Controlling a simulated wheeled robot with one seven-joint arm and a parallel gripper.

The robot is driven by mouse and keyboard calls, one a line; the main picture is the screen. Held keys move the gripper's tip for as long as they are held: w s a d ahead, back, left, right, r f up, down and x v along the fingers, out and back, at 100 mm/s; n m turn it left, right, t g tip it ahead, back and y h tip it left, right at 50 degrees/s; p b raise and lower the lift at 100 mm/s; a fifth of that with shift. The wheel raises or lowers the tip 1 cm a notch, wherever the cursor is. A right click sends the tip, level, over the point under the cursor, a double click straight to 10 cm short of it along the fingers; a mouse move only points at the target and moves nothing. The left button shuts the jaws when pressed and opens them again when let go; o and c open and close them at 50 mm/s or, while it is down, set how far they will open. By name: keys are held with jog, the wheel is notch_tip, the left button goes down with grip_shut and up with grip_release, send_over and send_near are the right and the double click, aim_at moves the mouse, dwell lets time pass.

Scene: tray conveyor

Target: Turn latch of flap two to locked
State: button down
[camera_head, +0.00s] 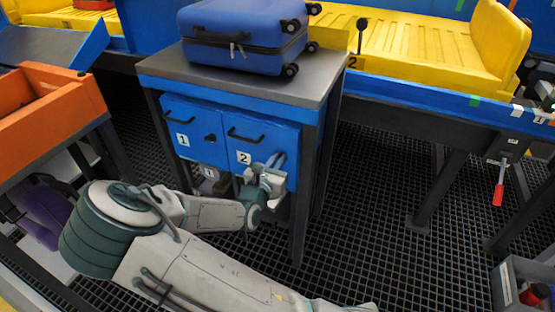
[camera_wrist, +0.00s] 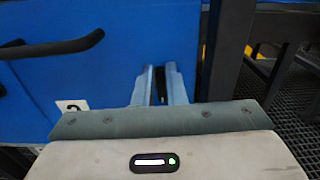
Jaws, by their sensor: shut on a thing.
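Flap two (camera_head: 250,128) is a blue door with a black handle and a "2" label, on the right of the cabinet front. It looks closed. In the wrist view, flap two (camera_wrist: 75,70) fills the left, with its handle at the upper left. My gripper (camera_head: 275,162) is at the right part of flap two, below its handle. In the wrist view, my gripper's fingers (camera_wrist: 160,72) point at the flap near its right edge, close together with a narrow dark gap. They are shut on the latch, which is mostly hidden; I cannot tell its angle.
Flap one (camera_head: 188,128), also blue, is left of flap two, with a dark latch knob (camera_head: 210,138). A blue suitcase (camera_head: 243,35) lies on the grey cabinet top (camera_head: 180,72). A dark cabinet leg (camera_wrist: 228,50) stands close right of my fingers. An orange bin (camera_head: 45,120) is at left.

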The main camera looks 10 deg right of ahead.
jog(key=n+p, duration=0.1)
jog(key=p, duration=0.2)
jog(key=n+p, duration=0.2)
jog(key=p, duration=0.1)
jog(key=shift+w+a+r, duration=0.1)
jog(key=shift+a+r, duration=0.1)
jog(key=shift+r, duration=0.15)
jog(key=shift+w+a+f+n+p, duration=0.2)
jog(key=shift+f+n+p, duration=0.25)
jog(key=shift+n+p, duration=1.85)
jog(key=shift+w+a+f+n+p, duration=0.15)
jog(key=shift+f+n+p, duration=0.25)
jog(key=shift+n+p, duration=1.9)
jog(key=shift+w+a+f+n+p, duration=0.15)
jog(key=shift+f+n+p, duration=0.3)
jog(key=shift+n+p, duration=1.85)
jog(key=shift+s+n+b, duration=0.1)
jog(key=shift+n+b, duration=0.25)
jog(key=shift+n, duration=0.25)
jog(key=c, duration=1.5)
grip_release()
